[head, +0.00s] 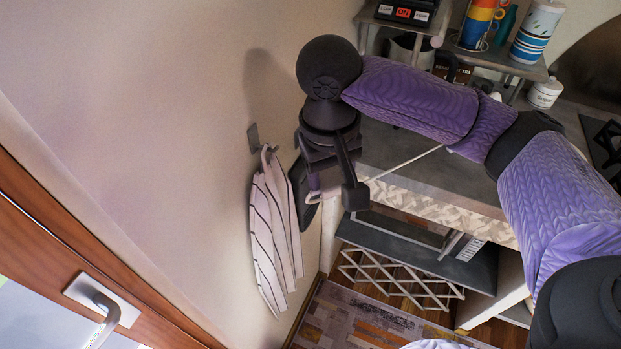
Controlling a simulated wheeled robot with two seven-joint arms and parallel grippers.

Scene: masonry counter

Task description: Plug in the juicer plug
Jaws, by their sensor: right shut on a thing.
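My right gripper (328,192) is at the counter's left end, close to the wall, pointing down. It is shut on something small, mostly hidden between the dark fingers. A thin white cord (408,163) runs from beside the gripper across the grey counter top, so the held thing looks like the juicer plug. The plug's pins cannot be made out. I cannot make out a socket or identify the juicer; my right arm covers part of the counter. My left gripper is not in view.
A striped towel (272,235) hangs on the wall just left of the gripper. A shelf with stacked cups (478,22) and a striped canister (537,32) stands at the back. A folding rack (400,280) is under the counter (440,208). A door handle (102,305) is lower left.

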